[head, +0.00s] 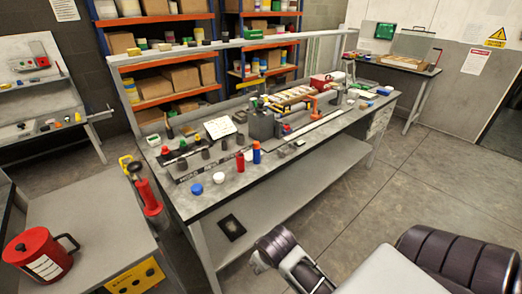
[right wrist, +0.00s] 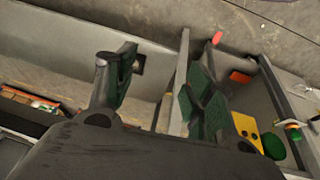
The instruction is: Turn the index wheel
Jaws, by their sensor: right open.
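I cannot make out an index wheel for certain in either view. In the right wrist view, my right gripper (right wrist: 160,85) is open and empty, its two dark green-padded fingers spread apart. A yellow panel with dark holes (right wrist: 246,130) lies beyond them at the lower right. A round green part (right wrist: 272,146) is beside that panel; I cannot tell what it is. In the head view, a yellow panel (head: 137,276) is on the front of the left cart. My right arm's links show at the bottom right. My left gripper is not in view.
A long grey workbench (head: 295,155) holds bottles, caps and boxes. Shelves with cardboard boxes (head: 180,77) stand behind. The floor (head: 425,160) at right is clear.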

